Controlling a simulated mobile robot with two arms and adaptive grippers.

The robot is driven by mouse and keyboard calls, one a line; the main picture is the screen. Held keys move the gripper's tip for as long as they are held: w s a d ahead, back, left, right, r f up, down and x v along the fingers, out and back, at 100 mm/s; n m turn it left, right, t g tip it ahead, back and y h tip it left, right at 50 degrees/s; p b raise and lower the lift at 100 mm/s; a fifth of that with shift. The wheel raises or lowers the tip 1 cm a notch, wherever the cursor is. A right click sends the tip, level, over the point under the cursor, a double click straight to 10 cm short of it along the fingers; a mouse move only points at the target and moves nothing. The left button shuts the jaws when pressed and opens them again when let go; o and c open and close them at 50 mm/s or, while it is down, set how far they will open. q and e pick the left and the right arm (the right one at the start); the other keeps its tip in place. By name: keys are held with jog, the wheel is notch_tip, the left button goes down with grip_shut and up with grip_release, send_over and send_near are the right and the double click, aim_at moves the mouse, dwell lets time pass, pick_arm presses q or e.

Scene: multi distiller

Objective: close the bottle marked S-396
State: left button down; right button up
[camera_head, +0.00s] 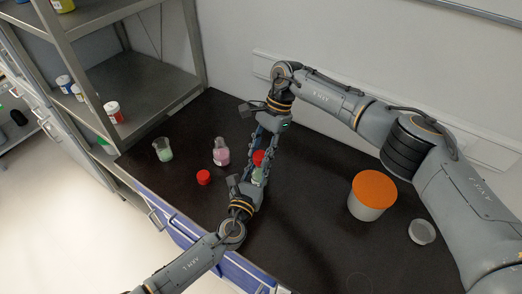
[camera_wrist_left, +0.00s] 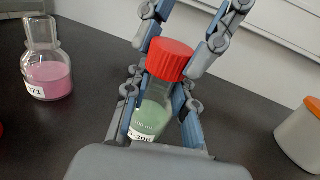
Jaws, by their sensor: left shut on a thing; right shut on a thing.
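The bottle marked -396 (camera_wrist_left: 152,118) holds green contents and stands tilted in the left wrist view; the first part of its label is hidden. In the head view the bottle (camera_head: 257,174) is mostly covered by fingers. My left gripper (camera_head: 254,178) is shut on the bottle's body. A red cap (camera_wrist_left: 170,58) sits at the top of the bottle's neck, and it also shows in the head view (camera_head: 259,157). My right gripper (camera_head: 264,149) reaches down from above and is shut on this cap. I cannot tell whether the cap is screwed tight.
A pink flask (camera_head: 221,153) stands to the left, with a loose red cap (camera_head: 204,177) near it. A beaker with green liquid (camera_head: 163,152) is further left. An orange-lidded tub (camera_head: 371,207) and a small clear vessel (camera_head: 421,232) stand right. A metal shelf (camera_head: 150,93) rises at the left.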

jog(key=shift+f, duration=0.45)
jog(key=shift+s+f, duration=0.1)
jog(key=shift+f, duration=0.1)
jog(key=shift+c, duration=0.5)
jog(key=shift+f, duration=0.2)
jog(key=shift+c, duration=0.5)
jog(key=shift+d+f, duration=0.1)
jog(key=shift+r, duration=0.6)
jog(key=shift+f, duration=0.25)
dwell(0.4)
